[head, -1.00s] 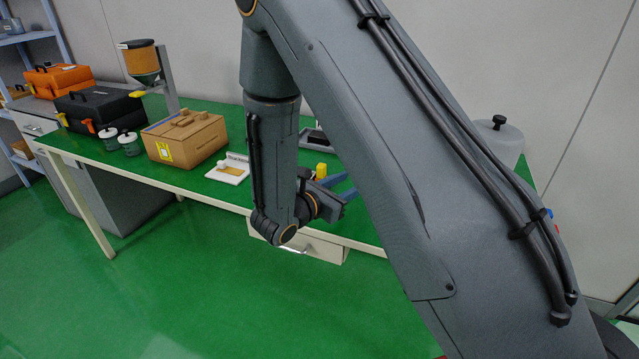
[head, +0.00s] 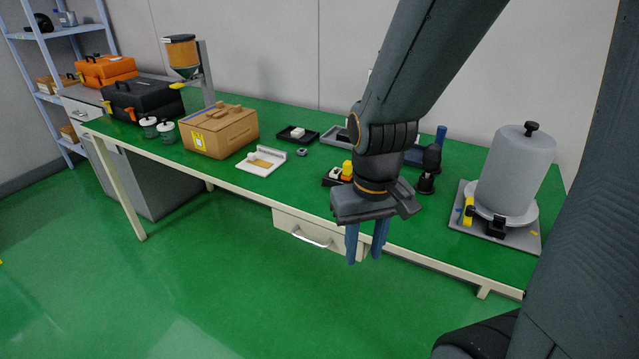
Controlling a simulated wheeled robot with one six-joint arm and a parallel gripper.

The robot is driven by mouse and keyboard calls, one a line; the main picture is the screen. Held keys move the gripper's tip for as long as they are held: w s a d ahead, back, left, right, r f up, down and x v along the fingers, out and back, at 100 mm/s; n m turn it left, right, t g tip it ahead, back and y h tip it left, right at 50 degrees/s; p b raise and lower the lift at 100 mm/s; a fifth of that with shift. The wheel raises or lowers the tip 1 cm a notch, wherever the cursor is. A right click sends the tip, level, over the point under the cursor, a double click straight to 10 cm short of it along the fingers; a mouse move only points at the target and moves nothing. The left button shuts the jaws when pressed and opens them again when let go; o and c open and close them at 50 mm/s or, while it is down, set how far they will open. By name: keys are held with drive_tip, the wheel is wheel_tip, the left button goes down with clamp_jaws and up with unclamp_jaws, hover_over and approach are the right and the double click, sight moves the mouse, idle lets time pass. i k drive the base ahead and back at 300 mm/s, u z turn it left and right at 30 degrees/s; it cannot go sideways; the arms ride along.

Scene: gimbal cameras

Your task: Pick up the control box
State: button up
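A small dark box (head: 333,180) with a yellow part and a white part on top sits near the front edge of the green table (head: 295,188). It looks like the control box, though I cannot be sure. My gripper (head: 365,258) points down with its two blue fingers apart and nothing between them. It appears in front of the table's front edge, just right of and nearer than the small box. My wrist hides part of the table behind it and may cover the box's right side.
A cardboard box (head: 228,137), a white board (head: 255,166) and dark trays (head: 290,139) stand left of my gripper. A large grey cylinder (head: 515,172) on a plate stands right. A drawer handle (head: 312,238) juts out below the tabletop. Bare green tabletop lies between these things.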

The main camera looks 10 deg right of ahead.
sight(334, 177)
drive_tip(key=u, duration=0.95)
drive_tip(key=k, duration=0.75)
drive_tip(key=z, duration=0.85)
drive_tip(key=i, duration=1)
drive_tip(key=u, duration=1.55)
drive_tip(key=i, duration=1.5)
drive_tip(key=z, duration=1.4)
